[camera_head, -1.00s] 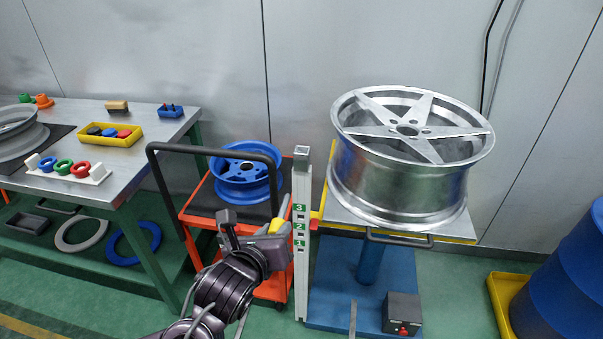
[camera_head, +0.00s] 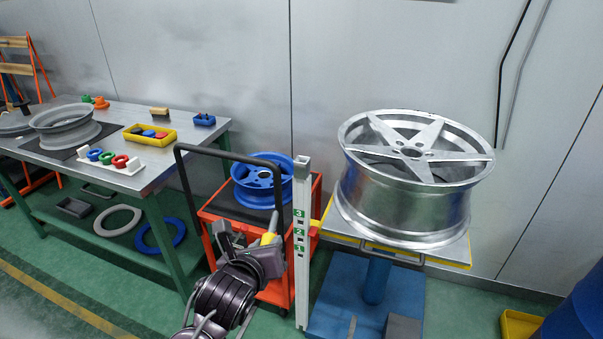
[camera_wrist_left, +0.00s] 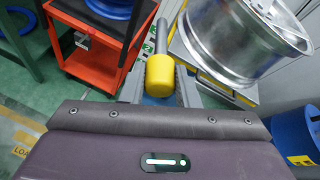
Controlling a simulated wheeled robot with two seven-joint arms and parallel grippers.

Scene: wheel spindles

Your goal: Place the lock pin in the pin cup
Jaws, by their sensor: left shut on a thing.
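My left gripper (camera_head: 248,243) is shut on the lock pin, which has a yellow grip (camera_head: 268,238). In the left wrist view the yellow grip (camera_wrist_left: 160,76) shows between the fingers, and a grey shaft points away from me. The pin is held in the air, just left of the grey post (camera_head: 302,240) marked 1, 2 and 3 in the head view. The post has a small square holder (camera_head: 302,164) at its top. I cannot tell for certain which thing is the pin cup. My right gripper is not in view.
A silver wheel (camera_head: 415,180) lies on the lift table right of the post. An orange cart (camera_head: 213,220) with a blue rim (camera_head: 262,182) stands behind my gripper. A workbench (camera_head: 150,178) at the left holds a yellow tray (camera_head: 150,134) and a small blue box (camera_head: 204,120).

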